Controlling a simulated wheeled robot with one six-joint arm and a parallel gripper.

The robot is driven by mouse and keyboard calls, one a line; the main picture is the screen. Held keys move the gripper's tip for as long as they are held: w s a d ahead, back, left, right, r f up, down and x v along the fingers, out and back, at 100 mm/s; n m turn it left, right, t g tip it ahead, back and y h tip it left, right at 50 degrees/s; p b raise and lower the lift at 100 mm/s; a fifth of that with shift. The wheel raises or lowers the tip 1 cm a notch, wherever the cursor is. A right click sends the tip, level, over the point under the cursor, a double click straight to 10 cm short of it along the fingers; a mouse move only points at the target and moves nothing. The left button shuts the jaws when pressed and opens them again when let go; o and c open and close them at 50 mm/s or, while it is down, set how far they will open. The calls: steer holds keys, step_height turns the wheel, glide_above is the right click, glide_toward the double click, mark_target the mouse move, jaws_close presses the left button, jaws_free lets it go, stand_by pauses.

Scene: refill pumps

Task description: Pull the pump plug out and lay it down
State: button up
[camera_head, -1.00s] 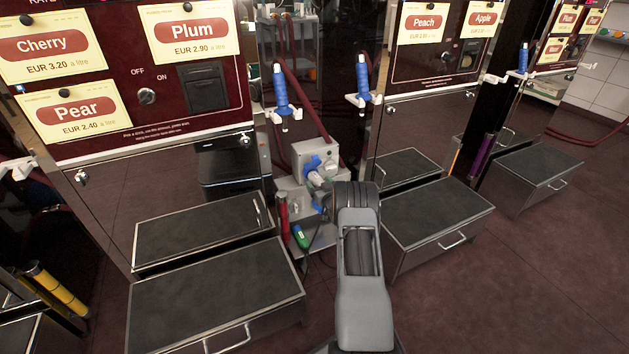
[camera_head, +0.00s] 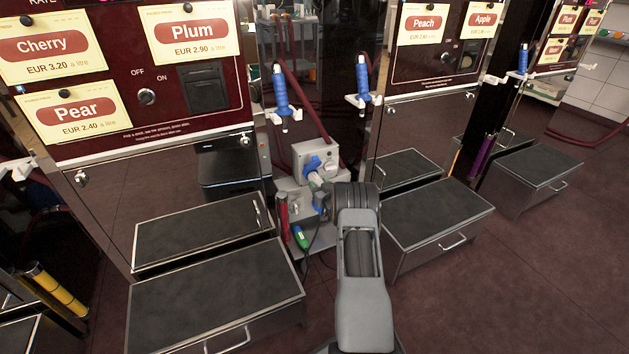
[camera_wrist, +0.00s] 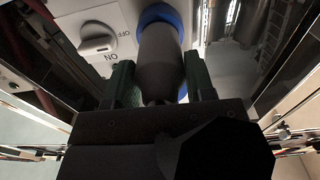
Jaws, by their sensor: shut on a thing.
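The plug (camera_wrist: 160,62) is a dark grey cylinder in the wrist view. My gripper (camera_wrist: 160,85) is shut on it, with one green finger on each side. A blue ring (camera_wrist: 168,13) surrounds the plug's far end, so the plug appears in line with the socket. I cannot tell whether it is fully seated. In the head view the blue socket (camera_head: 312,162) is on the grey pump box (camera_head: 325,153), with the pale plug (camera_head: 316,174) at it. My arm hides much of the gripper there. A switch knob (camera_wrist: 98,43) marked ON and OFF is left of the plug.
A green-handled item (camera_head: 301,238) and a red item (camera_head: 283,210) are below the pump box. Step boxes (camera_head: 215,285) stand left and right (camera_head: 435,215), leaving a narrow gap. Blue nozzles (camera_head: 281,95) hang above. Floor is clear at right.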

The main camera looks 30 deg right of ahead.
steer(key=shift+s+a+p, duration=0.2)
steer(key=shift+s+p, duration=0.45)
steer(key=shift+s, duration=0.85)
steer(key=shift+s+a+p, duration=0.2)
steer(key=shift+s+p, duration=0.45)
steer(key=shift+s, duration=0.8)
steer(key=s+a+n+y, duration=0.1)
steer(key=s+a, duration=0.3)
steer(key=a, duration=1.1)
steer(key=s+a+n+y, duration=0.15)
steer(key=s+a, duration=0.25)
steer(key=a, duration=1.2)
steer(key=s+r+p, duration=0.2)
steer(key=r+p, duration=1.4)
steer(key=s+r+p, duration=0.2)
steer(key=r+p, duration=1.3)
steer(key=r, duration=0.2)
steer(key=shift+d+m+p, duration=0.15)
steer(key=shift+m+p, duration=0.2)
steer(key=shift+m, duration=0.1)
